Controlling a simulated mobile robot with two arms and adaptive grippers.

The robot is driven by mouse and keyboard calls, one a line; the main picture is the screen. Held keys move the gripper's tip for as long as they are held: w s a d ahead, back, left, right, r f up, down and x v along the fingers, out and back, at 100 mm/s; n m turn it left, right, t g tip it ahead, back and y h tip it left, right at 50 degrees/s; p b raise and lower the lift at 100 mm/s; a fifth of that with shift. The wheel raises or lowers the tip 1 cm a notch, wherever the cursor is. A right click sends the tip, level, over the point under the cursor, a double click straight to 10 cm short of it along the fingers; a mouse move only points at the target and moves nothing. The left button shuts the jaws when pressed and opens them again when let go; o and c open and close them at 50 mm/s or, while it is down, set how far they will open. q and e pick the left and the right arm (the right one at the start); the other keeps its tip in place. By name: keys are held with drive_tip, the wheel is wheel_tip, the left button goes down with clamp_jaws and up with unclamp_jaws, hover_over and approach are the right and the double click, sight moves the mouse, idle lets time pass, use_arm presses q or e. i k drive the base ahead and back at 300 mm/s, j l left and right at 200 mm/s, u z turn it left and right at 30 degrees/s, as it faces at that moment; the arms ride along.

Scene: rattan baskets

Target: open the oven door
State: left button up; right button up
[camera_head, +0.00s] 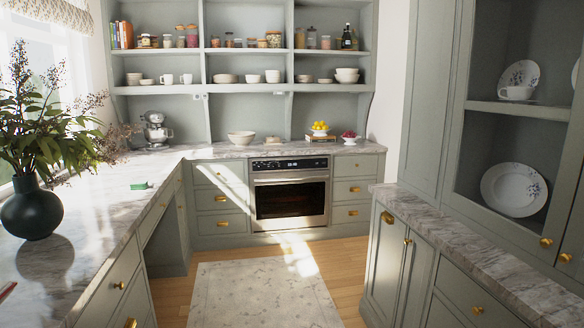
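The oven (290,194) is built into the grey cabinets at the far end of the kitchen, under the marble counter. It has a steel frame, a dark glass window and a dark control panel (289,164) above. Its door (290,201) looks shut, with a bar handle (290,181) across the top. Neither of my grippers shows in the head view, so their state is hidden.
A patterned rug (262,294) lies on the wooden floor (343,268) before the oven. A marble counter (97,240) with a dark vase (32,208) runs along the left. A cabinet (398,262) stands at the right. The aisle between is clear.

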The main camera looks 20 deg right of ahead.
sight(258, 181)
drive_tip(key=i+l+z, duration=0.4)
drive_tip(key=i, duration=0.65)
drive_tip(key=i+z, duration=0.4)
drive_tip(key=i, duration=2.4)
